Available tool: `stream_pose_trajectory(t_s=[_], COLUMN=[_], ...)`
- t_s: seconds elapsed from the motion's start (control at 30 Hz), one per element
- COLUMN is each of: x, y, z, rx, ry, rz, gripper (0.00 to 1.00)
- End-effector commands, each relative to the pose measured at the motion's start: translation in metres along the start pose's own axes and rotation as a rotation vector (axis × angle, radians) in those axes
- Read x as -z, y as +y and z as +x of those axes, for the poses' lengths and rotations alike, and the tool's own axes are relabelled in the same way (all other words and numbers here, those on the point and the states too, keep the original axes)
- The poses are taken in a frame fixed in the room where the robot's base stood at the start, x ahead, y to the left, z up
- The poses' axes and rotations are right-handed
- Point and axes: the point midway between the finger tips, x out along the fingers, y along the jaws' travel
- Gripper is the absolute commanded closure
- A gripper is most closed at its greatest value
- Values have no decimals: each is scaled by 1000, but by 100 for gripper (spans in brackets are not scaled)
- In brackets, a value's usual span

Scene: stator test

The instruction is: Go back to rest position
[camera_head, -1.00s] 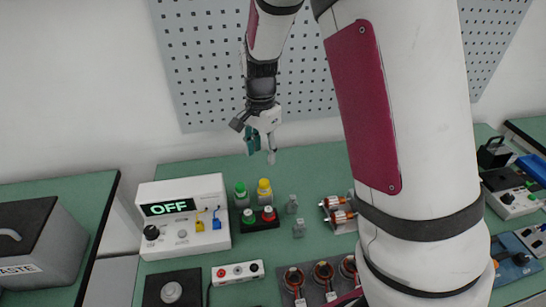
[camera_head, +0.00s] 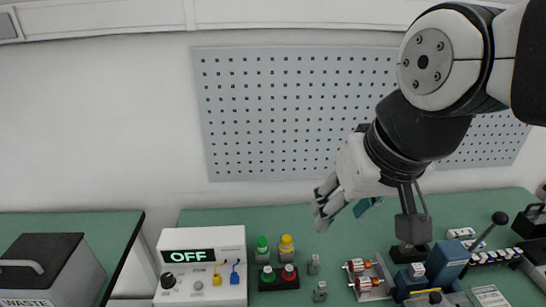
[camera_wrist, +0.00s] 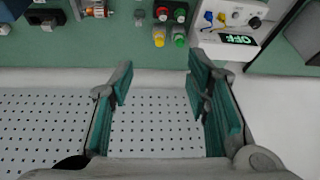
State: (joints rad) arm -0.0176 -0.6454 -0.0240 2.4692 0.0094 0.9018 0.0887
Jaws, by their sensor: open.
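My gripper (camera_head: 338,205) hangs above the green bench in the head view, in front of the lower part of the pegboard. In the wrist view my gripper (camera_wrist: 160,88) shows two teal-padded fingers spread apart with nothing between them. It is open and empty, clear of the bench items. My arm reaches in from the upper right of the head view.
A copper-coil fixture (camera_head: 369,278) and a blue lever device (camera_head: 446,262) stand right. A waste bin (camera_head: 40,265) sits far left. The pegboard (camera_head: 300,110) is behind.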

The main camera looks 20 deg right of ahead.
Motion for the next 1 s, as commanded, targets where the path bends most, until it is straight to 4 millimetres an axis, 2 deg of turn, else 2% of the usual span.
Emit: stream_pose_trajectory(t_s=[0.1,0.23,1.0], x=[-14,-20,-20], y=[3,4,4], z=[-8,-10,-10], rx=[-16,-23,-23], ry=[32,43,43], rz=[-71,-104,-106], gripper=[56,56,56])
